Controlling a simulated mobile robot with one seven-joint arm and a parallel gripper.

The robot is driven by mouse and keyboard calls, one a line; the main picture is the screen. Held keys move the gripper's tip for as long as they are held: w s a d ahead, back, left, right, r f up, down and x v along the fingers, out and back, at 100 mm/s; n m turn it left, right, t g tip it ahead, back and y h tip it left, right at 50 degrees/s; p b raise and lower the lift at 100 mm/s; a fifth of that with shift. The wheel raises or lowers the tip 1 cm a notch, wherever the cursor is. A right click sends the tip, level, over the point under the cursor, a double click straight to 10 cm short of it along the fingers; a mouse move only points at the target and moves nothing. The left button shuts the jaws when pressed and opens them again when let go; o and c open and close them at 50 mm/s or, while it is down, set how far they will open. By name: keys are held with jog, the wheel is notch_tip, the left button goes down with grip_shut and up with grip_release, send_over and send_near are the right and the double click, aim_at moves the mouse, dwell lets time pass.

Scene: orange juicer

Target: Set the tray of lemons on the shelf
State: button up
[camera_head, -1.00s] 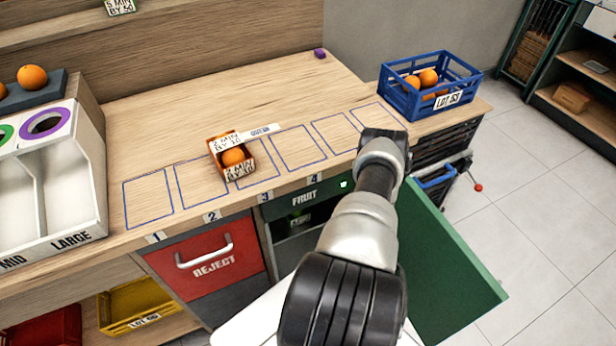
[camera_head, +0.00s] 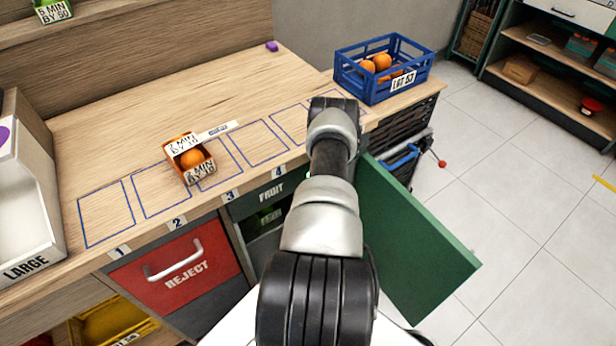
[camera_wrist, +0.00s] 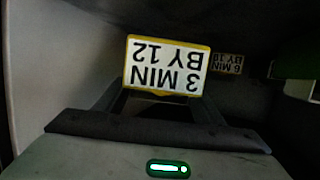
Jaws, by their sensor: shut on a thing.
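In the wrist view my gripper (camera_wrist: 166,103) is shut on a yellow-edged thing bearing a white label, "3 MIN BY 12" (camera_wrist: 166,66), which reads upside down. Only its label and yellow edge show. I cannot see lemons, so I cannot confirm that it is the tray of lemons. The surroundings there are dark, like the inside of a cabinet. In the head view my arm hides my gripper. No shelf can be made out clearly around my gripper.
The green door (camera_head: 415,240) stands open right of my arm. An orange tray (camera_head: 190,158) with fruit sits on the counter (camera_head: 130,130). A blue crate (camera_head: 350,78) of oranges stands at the right end. The red REJECT drawer (camera_head: 200,268) is shut.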

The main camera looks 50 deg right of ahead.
notch_tip(320, 180, down, 3)
jog(key=shift+s+a+f, duration=0.1)
jog(key=shift+s+a, duration=0.05)
jog(key=shift+f, duration=0.1)
jog(key=shift+f+b, duration=0.15)
jog(key=shift+b, duration=0.3)
jog(key=o, duration=1.3)
jog(key=shift+r+p, duration=0.35)
jog(key=shift+p, duration=0.05)
jog(key=p+v, duration=0.2)
jog(key=v, duration=1)
jog(key=shift+s+f, duration=0.1)
